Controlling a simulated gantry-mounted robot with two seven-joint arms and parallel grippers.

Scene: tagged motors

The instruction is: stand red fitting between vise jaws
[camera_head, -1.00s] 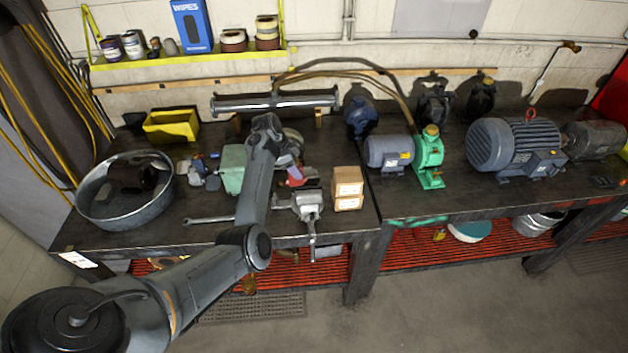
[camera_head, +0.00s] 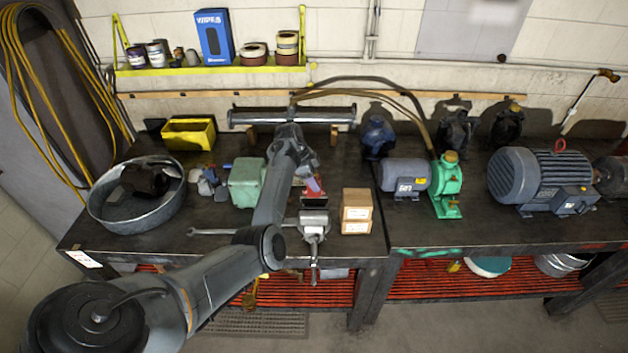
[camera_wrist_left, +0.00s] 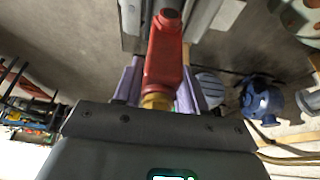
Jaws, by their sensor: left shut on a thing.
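My left gripper (camera_wrist_left: 160,97) is shut on the red fitting (camera_wrist_left: 164,58). The fitting's brass end (camera_wrist_left: 157,101) sits between the purple fingers, and its red end points away from the gripper. Two grey metal vise jaws show at the top of the left wrist view, one left (camera_wrist_left: 130,18) and one right (camera_wrist_left: 208,14) of the red end; I cannot tell how deep it sits between them. In the head view the left gripper (camera_head: 315,185) is just behind the vise (camera_head: 314,224), with red visible at the fingers. My right gripper is not in view.
Two stacked cardboard boxes (camera_head: 356,212) stand right of the vise. A green block (camera_head: 247,183) is left of my arm, and a round metal tray (camera_head: 135,218) is farther left. Motors and a green pump (camera_head: 447,185) stand on the right bench.

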